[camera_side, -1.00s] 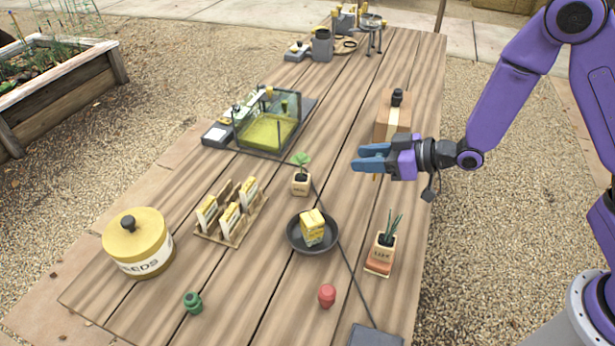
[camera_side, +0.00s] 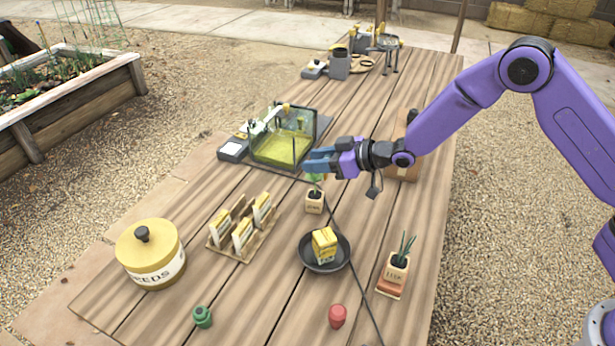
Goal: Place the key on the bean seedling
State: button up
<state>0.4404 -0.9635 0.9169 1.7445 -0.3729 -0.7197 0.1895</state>
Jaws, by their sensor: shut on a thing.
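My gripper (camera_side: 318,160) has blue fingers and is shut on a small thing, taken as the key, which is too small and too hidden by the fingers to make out. The bean seedling (camera_side: 314,179) has green leaves and stands in a small cream pot (camera_side: 314,203) near the middle of the table. My gripper is above and just behind the seedling in the picture, and its fingers partly cover the leaves. I cannot tell whether they touch.
A glass tank (camera_side: 284,140) stands just left of the gripper. A dark dish (camera_side: 311,262) with a yellow block (camera_side: 324,243) is in front. A dark cable crosses the table.

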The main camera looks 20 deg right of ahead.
jog(key=w+f, duration=0.1)
jog(key=w+a+f, duration=0.1)
jog(key=f, duration=0.1)
jog(key=shift+w+a+f, duration=0.1)
jog(key=shift+w+f, duration=0.2)
jog(key=shift+w, duration=0.05)
jog(key=shift+w+a+f, duration=0.1)
jog(key=shift+w+f, duration=0.05)
jog(key=shift+f, duration=1.55)
jog(key=o, duration=1)
jog(key=shift+f, duration=0.1)
jog(key=shift+o, duration=0.2)
jog(key=v, duration=1.2)
